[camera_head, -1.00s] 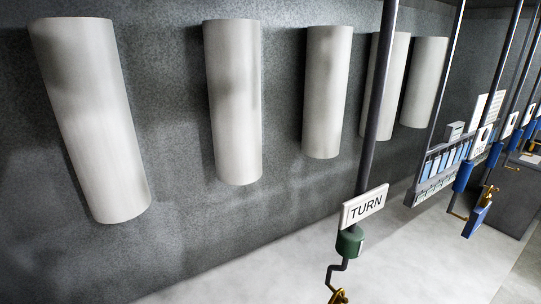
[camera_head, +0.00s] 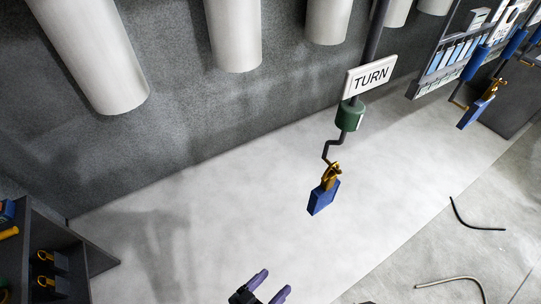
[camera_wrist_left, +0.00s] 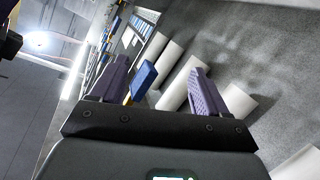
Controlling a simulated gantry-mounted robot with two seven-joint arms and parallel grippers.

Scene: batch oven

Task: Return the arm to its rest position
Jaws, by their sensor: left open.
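My left gripper (camera_head: 268,287) is at the bottom edge of the head view, with two purple fingers spread apart and nothing between them. In the left wrist view the same purple fingers (camera_wrist_left: 158,85) are open. A blue block (camera_wrist_left: 144,78) shows between them there, but it stands beyond them and is not held. My right gripper does not show.
A bent rod below carries a brass clip and a blue tag (camera_head: 323,197). A dark shelf (camera_head: 90,262) stands at lower left. Loose cables (camera_head: 473,216) lie on the floor.

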